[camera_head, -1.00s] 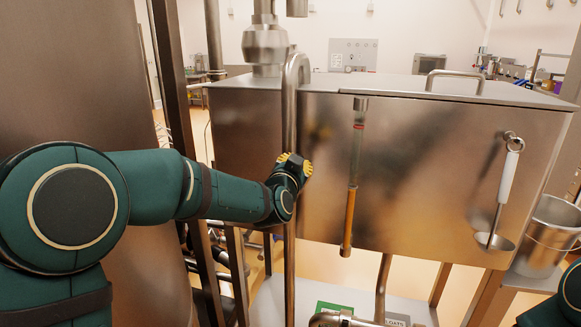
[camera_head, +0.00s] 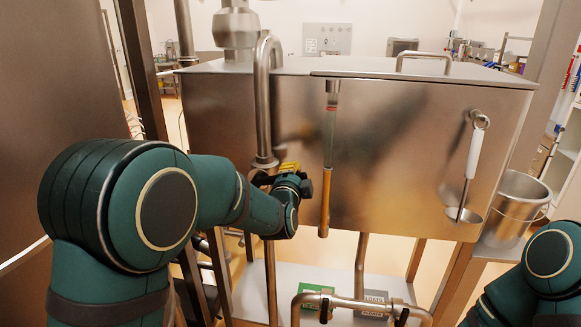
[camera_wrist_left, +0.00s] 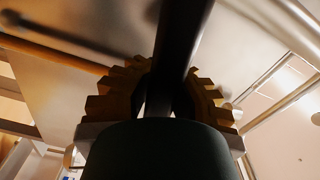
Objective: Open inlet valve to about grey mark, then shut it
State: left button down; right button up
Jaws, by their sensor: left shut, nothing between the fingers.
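My left gripper (camera_head: 288,168), with yellow ridged fingers, is in front of the hopper (camera_head: 400,150), beside the bent steel inlet pipe (camera_head: 263,110). A small black part (camera_head: 262,180) at the pipe, just left of the fingers, may be the inlet valve's handle; my gripper partly hides it. In the left wrist view the shut fingers (camera_wrist_left: 170,95) are close to a dark bar (camera_wrist_left: 182,35); I cannot tell whether they touch it. A sight tube (camera_head: 327,165) on the hopper front is amber below, with a red mark near its top. I cannot make out a grey mark.
A ladle (camera_head: 474,150) hangs on the hopper's right front, with a steel bucket (camera_head: 515,205) beyond it. Lower pipework (camera_head: 345,302) runs below the hopper, near a green label (camera_head: 314,302). My right arm is at the lower right; its gripper is out of view.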

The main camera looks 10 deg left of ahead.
pick_arm(q)
jog(key=shift+s+d+f+m+b, duration=0.1)
jog(key=shift+f+m+b, duration=0.15)
jog(key=shift+f+m, duration=0.8)
jog(key=shift+s+d+f+m+b, duration=0.1)
jog(key=shift+f+m+b, duration=0.1)
jog(key=shift+f+m, duration=0.8)
jog(key=c, duration=1)
grip_release()
jog(key=shift+o, duration=0.9)
jog(key=shift+s+r, duration=0.1)
jog(key=shift+s, duration=0.05)
jog(key=shift+r, duration=0.1)
jog(key=shift+r, duration=0.1)
jog(key=s, duration=1.2)
jog(key=shift+a, duration=0.25)
